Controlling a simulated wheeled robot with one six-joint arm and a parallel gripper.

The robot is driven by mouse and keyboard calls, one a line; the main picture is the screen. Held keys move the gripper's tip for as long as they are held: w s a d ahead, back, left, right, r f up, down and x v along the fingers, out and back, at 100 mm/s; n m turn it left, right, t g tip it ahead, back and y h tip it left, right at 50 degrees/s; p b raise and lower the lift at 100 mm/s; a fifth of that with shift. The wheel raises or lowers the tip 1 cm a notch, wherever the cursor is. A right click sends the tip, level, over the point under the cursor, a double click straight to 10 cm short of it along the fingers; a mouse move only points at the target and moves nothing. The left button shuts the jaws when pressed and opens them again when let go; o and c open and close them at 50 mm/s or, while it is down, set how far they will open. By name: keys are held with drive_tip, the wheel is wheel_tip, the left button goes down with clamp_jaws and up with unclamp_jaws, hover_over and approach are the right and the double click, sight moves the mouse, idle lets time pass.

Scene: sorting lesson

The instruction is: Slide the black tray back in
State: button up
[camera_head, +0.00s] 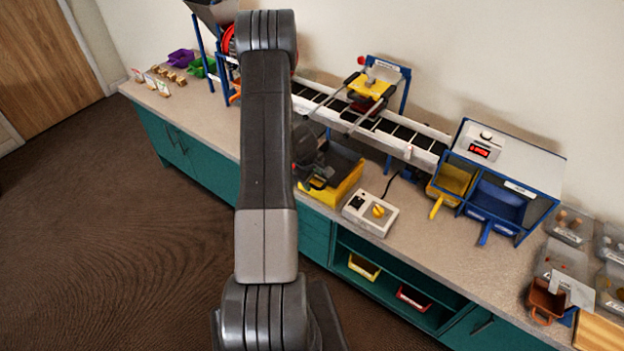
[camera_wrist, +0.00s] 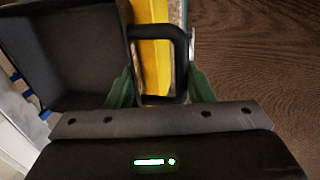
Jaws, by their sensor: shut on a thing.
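The black tray (camera_head: 342,160) is an open dark box in the yellow housing (camera_head: 345,190) on the counter, below the conveyor. In the wrist view the tray (camera_wrist: 65,50) fills the upper left, and its inside looks empty. Its black loop handle (camera_wrist: 183,45) reaches out across the yellow front (camera_wrist: 153,50). My gripper (camera_head: 318,180) is at the tray's left end in the head view, hiding part of it. In the wrist view the green fingers of my gripper (camera_wrist: 163,88) are shut on the handle. How far out the tray stands I cannot tell.
A control box (camera_head: 370,212) with a yellow knob stands right of the yellow housing. The conveyor (camera_head: 410,150) runs behind. A blue-framed station (camera_head: 500,185) with yellow and blue bins stands further right. The floor (camera_head: 120,240) in front of the counter is clear.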

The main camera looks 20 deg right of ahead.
drive_tip(key=o, duration=1.2)
drive_tip(key=shift+r, duration=0.1)
drive_tip(key=v, duration=1.3)
drive_tip(key=shift+r, duration=0.25)
drive_tip(key=x, duration=1.3)
drive_tip(key=shift+f, duration=0.25)
drive_tip(key=shift+r, duration=0.1)
